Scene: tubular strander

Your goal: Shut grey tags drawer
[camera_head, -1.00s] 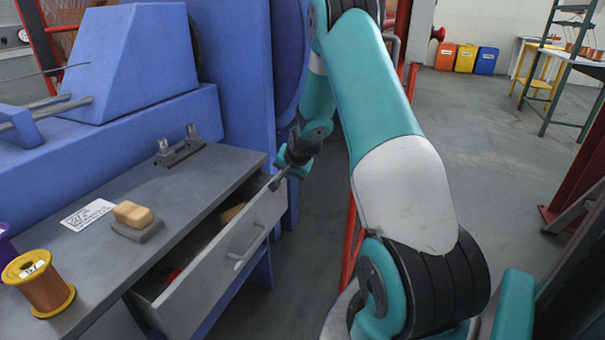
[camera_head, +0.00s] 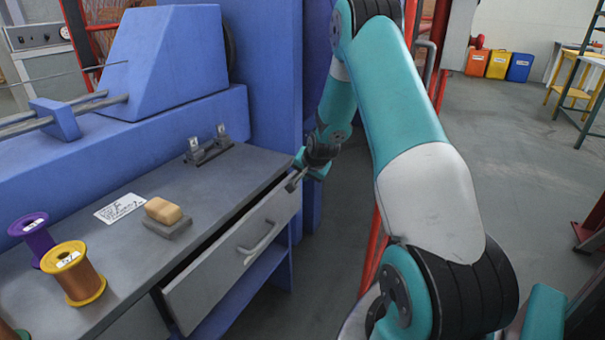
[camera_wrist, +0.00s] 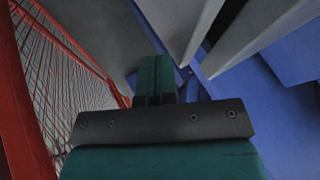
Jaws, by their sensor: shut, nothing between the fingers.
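The grey drawer (camera_head: 222,278) sits under the grey bench top (camera_head: 120,262) and stands a little way out, with a narrow dark gap above its front. Its bar handle (camera_head: 258,243) is on the front face. My gripper (camera_head: 292,184) is at the far upper corner of the drawer front, apparently against or very close to it; contact is not clear. In the wrist view the shut, empty fingers (camera_wrist: 156,78) show beside grey panel edges (camera_wrist: 248,40). The inside of the drawer is mostly hidden.
On the bench are a yellow-flanged copper spool (camera_head: 76,274), a purple spool (camera_head: 34,234), a tan block (camera_head: 163,211) on a grey pad, a white card (camera_head: 119,207) and a metal bracket (camera_head: 208,150). Blue machine housing (camera_head: 170,70) stands behind. Red framework (camera_head: 374,245) is beside my arm.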

